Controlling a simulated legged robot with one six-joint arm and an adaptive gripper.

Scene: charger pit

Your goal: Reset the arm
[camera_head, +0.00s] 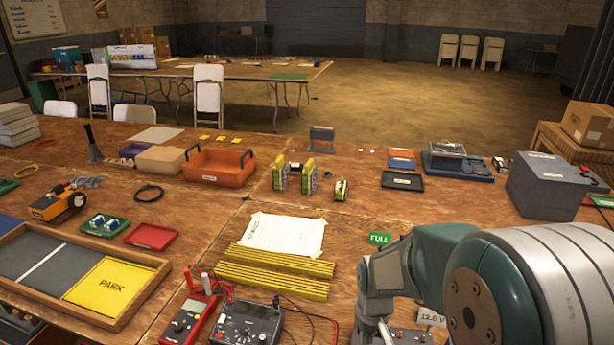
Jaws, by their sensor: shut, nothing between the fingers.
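My arm (437,254) reaches in from the lower right, its large teal and white joint close to the camera. It bends down over the near edge of the table. My gripper (384,331) shows only in part at the bottom edge, below the grey wrist; it is shut and holds nothing. The fingertips are mostly cut off by the frame. It is right of a black meter box (246,325) and apart from the yellow striped bars (275,270).
Bare tabletop lies right of the paper sheet (285,234).

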